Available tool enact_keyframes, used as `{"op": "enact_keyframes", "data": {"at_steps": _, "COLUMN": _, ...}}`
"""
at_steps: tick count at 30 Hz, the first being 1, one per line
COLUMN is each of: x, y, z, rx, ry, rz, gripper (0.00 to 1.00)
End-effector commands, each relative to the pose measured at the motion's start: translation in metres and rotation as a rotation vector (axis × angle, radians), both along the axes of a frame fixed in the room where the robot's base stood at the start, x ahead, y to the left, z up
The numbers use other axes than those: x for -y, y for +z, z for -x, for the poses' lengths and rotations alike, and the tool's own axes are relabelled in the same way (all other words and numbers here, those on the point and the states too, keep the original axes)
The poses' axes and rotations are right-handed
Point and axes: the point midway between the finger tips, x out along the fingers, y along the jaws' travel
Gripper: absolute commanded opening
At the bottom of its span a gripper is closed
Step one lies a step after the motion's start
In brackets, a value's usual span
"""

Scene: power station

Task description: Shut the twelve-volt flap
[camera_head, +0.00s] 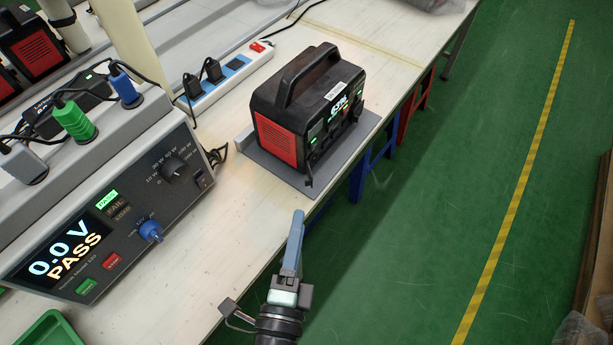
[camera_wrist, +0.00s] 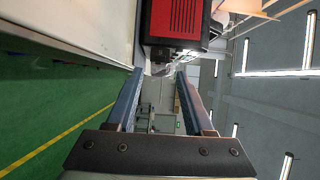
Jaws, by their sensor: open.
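The power station (camera_head: 308,105), a black box with a handle and red side panel, stands on a grey plate (camera_head: 278,180) at the bench edge. A small dark piece, seemingly the twelve-volt flap (camera_head: 309,181), sticks out low at the near corner of its front face. My gripper (camera_head: 298,214) is apart from the station, below and nearer than that corner, with its blue fingers pointing toward it. In the wrist view, the open, empty fingers (camera_wrist: 159,74) point toward the station (camera_wrist: 175,20). A small dark part, possibly the flap (camera_wrist: 161,55), shows just beyond the tips.
A tester (camera_head: 110,220) reading "0.0 V PASS" stands at the left on the bench (camera_head: 215,265). A power strip (camera_head: 225,80) with plugs lies behind the station. A green tray (camera_head: 50,335) is at lower left.

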Motion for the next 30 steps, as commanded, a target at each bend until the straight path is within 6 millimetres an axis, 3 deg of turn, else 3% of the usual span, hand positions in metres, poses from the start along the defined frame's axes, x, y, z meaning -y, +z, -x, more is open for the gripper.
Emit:
{"op": "enact_keyframes", "data": {"at_steps": 9, "x": 0.009, "y": 0.002, "z": -0.06, "rx": 0.004, "ry": 0.0, "rz": 0.003, "gripper": 0.53}}
{"op": "enact_keyframes", "data": {"at_steps": 15, "x": 0.013, "y": 0.002, "z": -0.085, "rx": 0.003, "ry": 0.0, "rz": 0.003, "gripper": 0.53}}
{"op": "enact_keyframes", "data": {"at_steps": 29, "x": 0.014, "y": 0.001, "z": -0.097, "rx": 0.001, "ry": 0.001, "rz": 0.003, "gripper": 0.53}}
{"op": "enact_keyframes", "data": {"at_steps": 30, "x": 0.014, "y": 0.001, "z": -0.097, "rx": 0.001, "ry": 0.001, "rz": 0.003, "gripper": 0.49}}
